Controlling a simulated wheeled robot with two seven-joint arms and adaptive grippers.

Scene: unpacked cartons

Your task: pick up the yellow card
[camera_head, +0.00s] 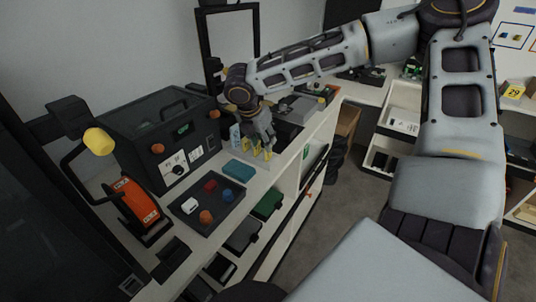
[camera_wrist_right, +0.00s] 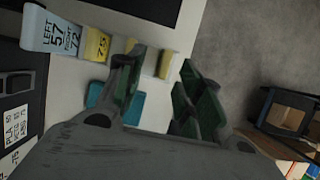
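Several small yellow cards stand in a row on the pale counter; one yellow card (camera_head: 268,154) shows below my right gripper (camera_head: 262,141) in the head view. In the right wrist view, a yellow card (camera_wrist_right: 166,64) lies in the gap between the tips of my right gripper (camera_wrist_right: 162,72), apart from both fingers as far as I can see. Another yellow card (camera_wrist_right: 97,44) with a number is to the left, beside a pale blue sign (camera_wrist_right: 55,35) reading LEFT 57, RIGHT 72. My right gripper is open. My left gripper is not in view.
A teal block (camera_head: 238,170) lies close to the cards. A dark tray (camera_head: 216,217) holds red, white and orange pieces. A black box machine (camera_head: 160,130) stands behind, with an orange device (camera_head: 138,204) left. The counter drops to shelves and floor at the right.

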